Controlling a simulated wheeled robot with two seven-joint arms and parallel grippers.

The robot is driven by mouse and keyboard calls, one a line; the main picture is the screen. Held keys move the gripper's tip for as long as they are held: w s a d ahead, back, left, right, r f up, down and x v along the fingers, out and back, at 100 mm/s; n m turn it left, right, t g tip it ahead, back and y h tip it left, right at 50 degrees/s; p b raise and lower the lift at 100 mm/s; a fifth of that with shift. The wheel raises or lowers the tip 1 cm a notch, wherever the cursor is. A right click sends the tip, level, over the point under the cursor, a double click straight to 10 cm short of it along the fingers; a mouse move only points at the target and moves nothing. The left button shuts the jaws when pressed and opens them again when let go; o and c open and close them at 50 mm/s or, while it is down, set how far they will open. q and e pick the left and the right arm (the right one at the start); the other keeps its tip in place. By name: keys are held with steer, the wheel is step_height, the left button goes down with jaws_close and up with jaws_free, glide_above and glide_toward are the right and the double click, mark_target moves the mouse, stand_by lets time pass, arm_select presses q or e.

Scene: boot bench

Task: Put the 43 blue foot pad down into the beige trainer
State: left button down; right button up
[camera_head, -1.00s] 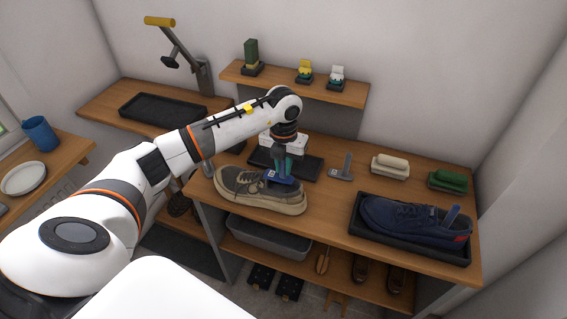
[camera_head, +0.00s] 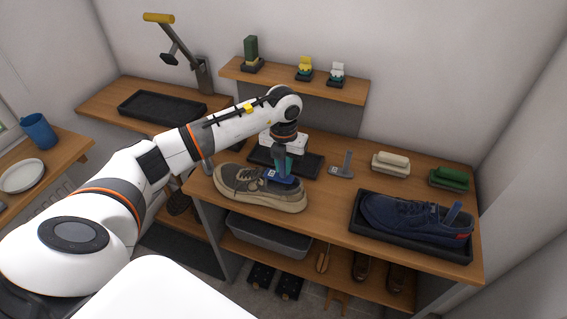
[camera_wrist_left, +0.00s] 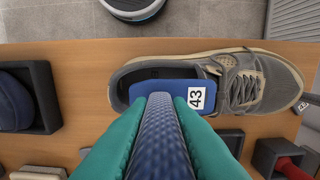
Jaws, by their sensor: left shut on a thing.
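The beige trainer (camera_head: 238,190), grey-beige with a pale sole, lies on the bench top with its opening up; the left wrist view also shows it (camera_wrist_left: 283,83). My left gripper (camera_head: 283,166) is above its opening. Its teal fingers (camera_wrist_left: 160,140) are shut on the upright blue textured grip of the blue foot pad (camera_wrist_left: 172,88), which carries a white label reading 43. The pad lies over the opening, within the shoe's outline, its label end towards the laces. I cannot tell whether it touches the insole. My right gripper is not in view.
A navy shoe (camera_head: 405,217) with a blue upright piece sits in a black tray (camera_head: 362,232) at the right. A grey upright-handled piece (camera_head: 343,168), a cream brush (camera_head: 390,164) and a green brush (camera_head: 449,180) stand behind. A dark tray (camera_head: 313,166) lies behind the trainer.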

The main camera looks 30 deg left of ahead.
mark_target(284, 177)
arm_select(q)
steer(key=shift+f+b, duration=1.95)
steer(key=shift+f, duration=0.75)
steer(key=c, duration=1.3)
jaws_free()
steer(key=shift+o, duration=0.2)
steer(key=shift+r, duration=0.1)
steer(key=shift+r+p, duration=3.05)
steer(key=shift+r, duration=1.45)
steer(key=shift+f, duration=0.1)
